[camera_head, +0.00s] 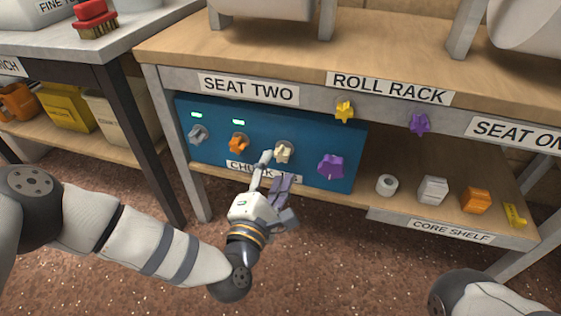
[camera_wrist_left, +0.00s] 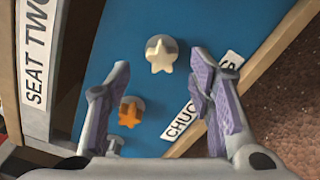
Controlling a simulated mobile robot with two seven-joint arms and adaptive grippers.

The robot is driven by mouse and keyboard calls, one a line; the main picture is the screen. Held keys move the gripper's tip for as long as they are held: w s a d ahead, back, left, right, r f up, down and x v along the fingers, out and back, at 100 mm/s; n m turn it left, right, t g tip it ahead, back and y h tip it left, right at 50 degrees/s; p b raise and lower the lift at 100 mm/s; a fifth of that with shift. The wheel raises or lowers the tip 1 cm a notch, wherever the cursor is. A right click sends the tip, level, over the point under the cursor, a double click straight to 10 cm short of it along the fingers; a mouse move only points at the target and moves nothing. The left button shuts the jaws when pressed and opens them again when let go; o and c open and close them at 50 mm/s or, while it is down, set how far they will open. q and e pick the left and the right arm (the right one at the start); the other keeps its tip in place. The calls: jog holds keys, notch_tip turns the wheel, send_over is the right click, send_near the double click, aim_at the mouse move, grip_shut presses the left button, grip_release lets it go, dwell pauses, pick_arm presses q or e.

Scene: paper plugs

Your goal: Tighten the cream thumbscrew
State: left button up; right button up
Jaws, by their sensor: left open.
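The cream thumbscrew (camera_head: 283,152) is a star-shaped knob on the blue panel (camera_head: 347,143), between an orange and a purple knob. In the left wrist view the cream thumbscrew (camera_wrist_left: 161,54) shows ahead of the fingers, on a round grey seat. My left gripper (camera_head: 272,170) is in front of the panel, just below the cream thumbscrew. In the left wrist view its fingers (camera_wrist_left: 165,88) are spread apart with nothing between them. The thumbscrew lies beyond the fingertips, roughly centred between them. My right gripper is not in view.
An orange knob (camera_head: 239,143) and a grey knob (camera_head: 198,134) sit left on the panel, each under a green light. A large purple knob (camera_head: 330,165) sits right. Yellow (camera_head: 344,110) and purple (camera_head: 420,123) knobs are on the rail above. Several small parts stand on the core shelf (camera_head: 510,232).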

aim_at(281, 158)
pick_arm(q)
jog(key=n+b, duration=0.1)
jog(key=n, duration=0.2)
jog(key=f+n+b, duration=0.1)
jog(key=n+b, duration=0.1)
jog(key=n, duration=0.2)
jog(key=shift+a+f, duration=0.1)
jog(key=shift+r+n+b, duration=0.25)
jog(key=shift+n+b, duration=0.1)
jog(key=shift+n, duration=0.45)
jog(key=shift+r, duration=0.25)
jog(key=shift+w, duration=0.1)
jog(key=shift+w+d+f+b, duration=0.1)
jog(key=shift+w+d+b, duration=0.25)
jog(key=shift+w, duration=0.1)
jog(key=shift+b+x, duration=0.95)
jog(key=shift+x, duration=0.45)
jog(key=shift+a, duration=0.1)
jog(key=c, duration=1.1)
jog(key=shift+c, duration=0.2)
